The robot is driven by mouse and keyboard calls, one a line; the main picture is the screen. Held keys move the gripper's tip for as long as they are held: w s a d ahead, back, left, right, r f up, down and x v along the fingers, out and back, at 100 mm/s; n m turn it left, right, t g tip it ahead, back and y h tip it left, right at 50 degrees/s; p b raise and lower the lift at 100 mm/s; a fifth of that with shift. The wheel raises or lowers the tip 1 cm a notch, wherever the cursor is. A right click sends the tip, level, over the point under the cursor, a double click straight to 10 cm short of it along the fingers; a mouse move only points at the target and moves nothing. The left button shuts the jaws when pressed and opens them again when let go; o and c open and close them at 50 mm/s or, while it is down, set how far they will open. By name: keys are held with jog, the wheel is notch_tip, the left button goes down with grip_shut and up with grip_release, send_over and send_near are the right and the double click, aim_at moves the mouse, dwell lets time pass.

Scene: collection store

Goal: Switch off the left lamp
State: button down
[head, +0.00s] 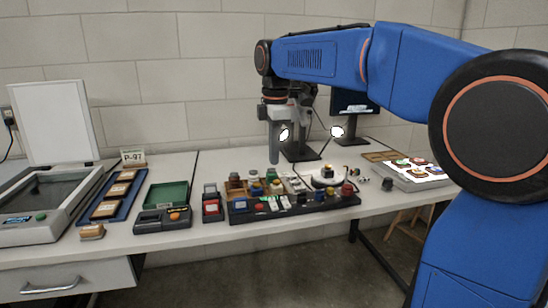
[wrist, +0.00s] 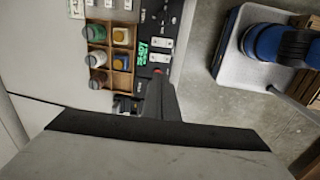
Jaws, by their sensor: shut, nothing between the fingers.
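Two small lamps glow white at the back of the table in the head view. The left lamp (head: 285,133) shows right beside my gripper, which hides part of it. The right lamp (head: 338,131) stands on a thin arm in front of a dark monitor. My gripper (head: 274,160) points down above the back of the table, shut and empty. In the wrist view my gripper's dark fingers (wrist: 161,98) are together, beside a black panel (wrist: 146,65) with a green display and a red button. I cannot tell which control belongs to which lamp.
A wooden divided box (wrist: 121,65) with several jars adjoins the panel. On the table are a green-lined tray (head: 167,195), a flatbed device (head: 40,205) and a light board with coloured discs (head: 430,178). A stool (head: 398,228) stands below the table.

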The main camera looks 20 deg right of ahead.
aim_at(272, 200)
jog(key=shift+w+r+t, duration=0.15)
jog(key=shift+r+t, duration=0.05)
jog(key=shift+t, duration=0.1)
jog(key=shift+f, duration=0.15)
jog(key=f, duration=0.4)
jog(key=w+f, duration=0.1)
jog(key=f, duration=0.4)
jog(key=w+f, duration=0.1)
jog(key=f, duration=0.3)
jog(key=shift+f, duration=0.35)
